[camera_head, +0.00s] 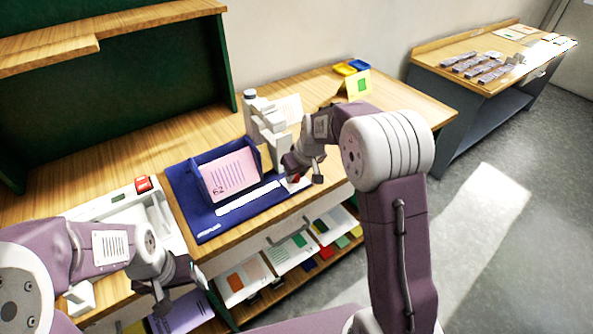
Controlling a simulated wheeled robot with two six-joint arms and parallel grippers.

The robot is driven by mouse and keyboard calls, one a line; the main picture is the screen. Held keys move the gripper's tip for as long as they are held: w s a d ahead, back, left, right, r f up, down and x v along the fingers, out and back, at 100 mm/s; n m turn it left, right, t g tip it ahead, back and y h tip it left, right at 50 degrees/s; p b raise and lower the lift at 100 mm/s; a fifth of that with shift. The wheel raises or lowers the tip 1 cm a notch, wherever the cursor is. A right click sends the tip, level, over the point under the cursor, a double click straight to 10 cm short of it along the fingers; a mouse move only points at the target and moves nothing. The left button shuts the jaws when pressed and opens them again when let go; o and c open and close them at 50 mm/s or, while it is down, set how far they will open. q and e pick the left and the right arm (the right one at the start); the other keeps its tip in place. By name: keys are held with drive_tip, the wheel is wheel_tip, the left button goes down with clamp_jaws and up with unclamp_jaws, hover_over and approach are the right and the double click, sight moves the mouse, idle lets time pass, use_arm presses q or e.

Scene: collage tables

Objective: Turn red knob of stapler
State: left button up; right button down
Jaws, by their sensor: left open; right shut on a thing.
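The stapler (262,118) is a tall pale grey machine at the back right of a dark blue mat. My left gripper (178,284) is open and empty, low at the left by the table's front edge, apart from the stapler.
A pink sheet marked 62 (230,172) stands in a blue holder on the mat (185,189). A white device with a red part (143,184) lies left of it. Shelves with coloured cards (291,253) are below. A side table (430,57) stands at right.

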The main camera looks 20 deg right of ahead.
drive_tip(key=shift+m, duration=0.4)
drive_tip(key=c, duration=1.1)
unclamp_jaws()
drive_tip(key=shift+o, duration=0.2)
drive_tip(key=shift+r, duration=0.1)
drive_tip(key=a+v, duration=0.1)
drive_tip(key=v, duration=0.7)
drive_tip(key=shift+s+d+r+p, duration=0.2)
drive_tip(key=shift+d+r+p, duration=0.2)
drive_tip(key=shift+r, duration=0.1)
drive_tip(key=s+f+m+g, duration=0.1)
drive_tip(key=s+f, duration=0.2)
drive_tip(key=s, duration=0.4)
drive_tip(key=s+d+f+g, duration=0.1)
drive_tip(key=s+f, duration=0.3)
drive_tip(key=s, duration=0.3)
drive_tip(key=s+d+f+m+g+h, duration=0.1)
drive_tip(key=s+f, duration=0.2)
drive_tip(key=s, duration=0.4)
drive_tip(key=shift+f+m, duration=0.3)
drive_tip(key=shift+f, duration=0.05)
